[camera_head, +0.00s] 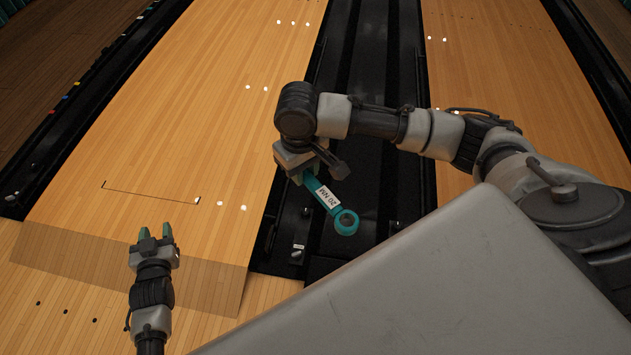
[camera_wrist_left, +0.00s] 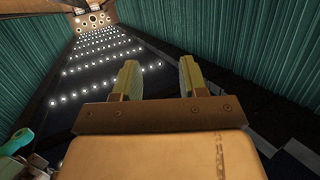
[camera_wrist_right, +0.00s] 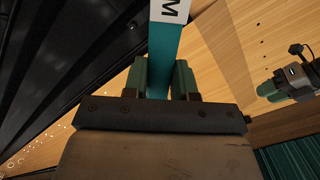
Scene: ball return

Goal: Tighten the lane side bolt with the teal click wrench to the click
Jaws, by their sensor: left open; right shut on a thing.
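The teal click wrench (camera_head: 325,197) has a white label reading 20 NM and a ring head at its lower right end. My right gripper (camera_head: 305,176) is shut on the wrench's handle and holds it over the dark gutter strip. The right wrist view shows the teal shaft (camera_wrist_right: 163,60) between the fingers (camera_wrist_right: 160,80). My left gripper (camera_head: 156,233) is open and empty above the lane's near end; its spread fingers also show in the left wrist view (camera_wrist_left: 160,80). Small bolt-like parts (camera_head: 297,250) sit on the black strip left of the ring head; I cannot tell which is the lane side bolt.
The wooden lane (camera_head: 170,130) lies left of the dark gutter strip (camera_head: 375,60), and another lane (camera_head: 500,80) lies to its right. A thin black bracket outline (camera_head: 150,192) marks the left lane. Small coloured markers (camera_head: 65,98) line the far left edge.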

